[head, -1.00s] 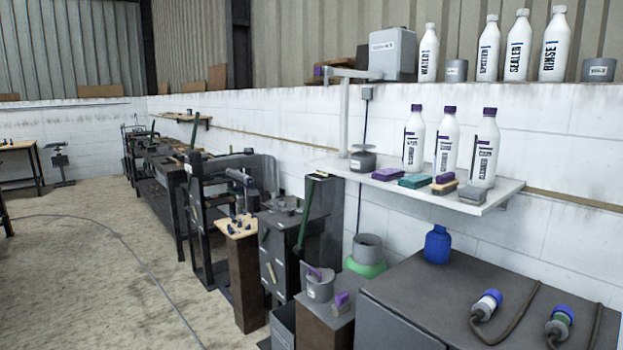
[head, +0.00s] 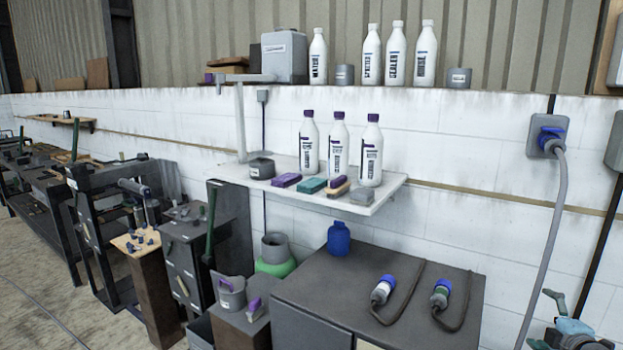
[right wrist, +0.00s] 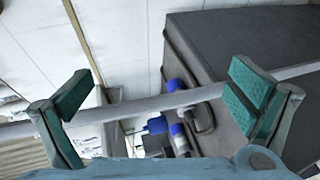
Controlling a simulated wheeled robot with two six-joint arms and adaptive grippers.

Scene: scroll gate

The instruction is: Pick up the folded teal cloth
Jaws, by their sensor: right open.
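The folded teal cloth (head: 312,186) lies flat on the white wall shelf (head: 390,197), between a purple folded cloth (head: 286,180) and a wood-backed brush (head: 338,189). My right gripper (head: 547,320) is at the lower right corner of the head view, partly cut off, far to the right of the shelf and lower. In the right wrist view my right gripper (right wrist: 160,92) is open, its teal-padded fingers wide apart with nothing held. I cannot make out the cloth in that view. My left gripper is not in view.
White bottles (head: 339,145) with purple caps stand behind the cloths. A grey block (head: 363,196) and a dark round tin (head: 261,168) are also on the shelf. A dark cabinet (head: 440,270) stands below.

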